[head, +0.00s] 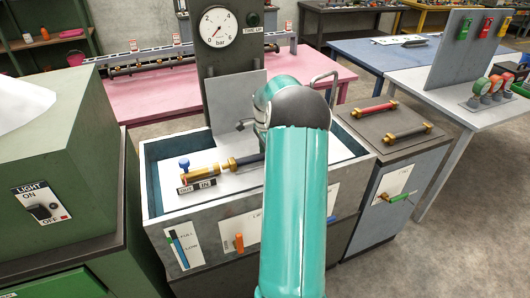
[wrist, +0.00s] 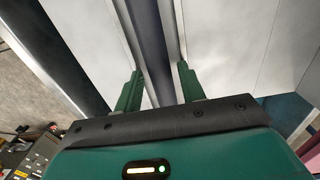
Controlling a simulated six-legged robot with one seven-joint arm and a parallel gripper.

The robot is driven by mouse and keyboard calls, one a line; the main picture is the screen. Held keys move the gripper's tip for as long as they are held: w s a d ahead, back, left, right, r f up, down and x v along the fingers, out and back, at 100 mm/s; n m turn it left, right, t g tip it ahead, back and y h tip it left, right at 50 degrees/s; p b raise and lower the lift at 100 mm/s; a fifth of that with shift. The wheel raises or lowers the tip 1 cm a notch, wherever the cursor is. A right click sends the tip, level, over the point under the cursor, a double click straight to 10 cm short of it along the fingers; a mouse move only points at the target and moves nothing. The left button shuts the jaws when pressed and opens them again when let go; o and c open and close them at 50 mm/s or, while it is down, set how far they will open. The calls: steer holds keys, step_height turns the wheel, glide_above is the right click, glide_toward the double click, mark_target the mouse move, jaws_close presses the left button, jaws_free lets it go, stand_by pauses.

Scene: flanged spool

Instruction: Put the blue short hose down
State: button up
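A short dark blue hose (head: 250,158) with a brass end fitting (head: 229,164) shows in the head view, inside the grey trough (head: 152,180). Its left end meets brass parts beside the OUT and IN labels; its right part runs behind my arm. My gripper is hidden behind my arm in the head view. In the wrist view, the two green fingers of my gripper (wrist: 158,75) stand apart. A dark blue-grey bar (wrist: 150,40) runs between them in the picture. I cannot tell if they touch it or if it is the hose.
A pressure gauge (head: 219,27) stands on a dark column behind the trough. Right of it, a cabinet top (head: 363,121) holds a red hose (head: 374,109) and a grey hose (head: 407,133). A green cabinet (head: 70,130) with a light switch stands close on the left.

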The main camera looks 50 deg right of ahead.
step_height(320, 180, up, 12)
steer(key=w+a+r+n+t+h, duration=0.1)
steer(key=w+a+r+n, duration=0.2)
steer(key=a, duration=0.5)
steer(key=a+r+n, duration=0.3)
steer(key=a+r, duration=0.1)
steer(key=a, duration=0.3)
steer(key=s+a+r+n+t, duration=0.15)
steer(key=a+n, duration=0.25)
steer(key=a, duration=0.4)
steer(key=s+a+r+n+t, duration=0.1)
steer(key=s+a+n, duration=0.2)
steer(key=a, duration=0.5)
steer(key=s+a+r+n+t, duration=0.1)
steer(key=s+a+r+n, duration=0.2)
steer(key=a, duration=0.5)
steer(key=s+a+f+n+t, duration=0.1)
steer(key=s+a+f+n, duration=0.4)
steer(key=s+a+n, duration=0.3)
steer(key=shift+s+a+f+y, duration=0.2)
steer(key=shift+s+a+y, duration=0.2)
steer(key=shift+s+a, duration=0.45)
steer(key=shift+d, duration=0.15)
